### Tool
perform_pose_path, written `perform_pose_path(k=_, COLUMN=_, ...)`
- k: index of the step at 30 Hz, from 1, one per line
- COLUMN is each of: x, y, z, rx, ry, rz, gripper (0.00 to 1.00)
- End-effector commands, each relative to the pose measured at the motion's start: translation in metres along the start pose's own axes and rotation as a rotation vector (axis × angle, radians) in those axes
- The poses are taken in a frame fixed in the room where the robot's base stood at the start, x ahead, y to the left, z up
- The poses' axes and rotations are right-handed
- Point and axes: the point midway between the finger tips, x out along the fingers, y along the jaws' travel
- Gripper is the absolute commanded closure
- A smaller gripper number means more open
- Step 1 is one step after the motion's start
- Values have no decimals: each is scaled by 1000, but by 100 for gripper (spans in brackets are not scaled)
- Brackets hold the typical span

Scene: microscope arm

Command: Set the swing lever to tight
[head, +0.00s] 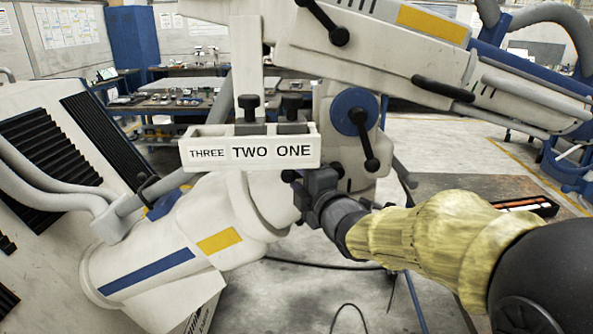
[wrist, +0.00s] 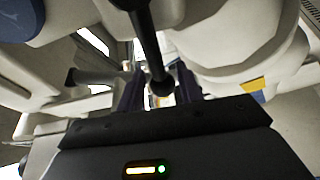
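The white microscope arm carries several black levers with ball ends, and no "tight" mark is readable. One black lever (wrist: 148,42) comes down from the top of the wrist view, its ball end (wrist: 162,85) between my fingers with gaps at both sides. I cannot tell for sure whether it is the swing lever. Another black lever (head: 363,136) sits on a blue hub (head: 352,108) in the head view, right of the label box. My gripper (head: 302,196) is open, just below the box marked THREE TWO ONE (head: 250,153). Its fingers (wrist: 160,90) show in the wrist view.
A third lever (head: 328,22) is on the upper beam. A blue hub with a black knob (head: 155,195) sits on the lower white joint (head: 170,255). The white housing is close around my gripper. A workbench (head: 180,95) stands behind; open floor (head: 440,150) lies right.

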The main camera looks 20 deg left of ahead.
Motion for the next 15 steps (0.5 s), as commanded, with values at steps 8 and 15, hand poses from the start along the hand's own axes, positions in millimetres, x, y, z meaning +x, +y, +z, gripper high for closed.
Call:
perform_pose_path(k=8, x=18, y=0, z=0, rx=0, ry=0, rz=0, gripper=64)
perform_pose_path(k=15, x=18, y=0, z=0, rx=0, ry=-1, rz=0, gripper=68)
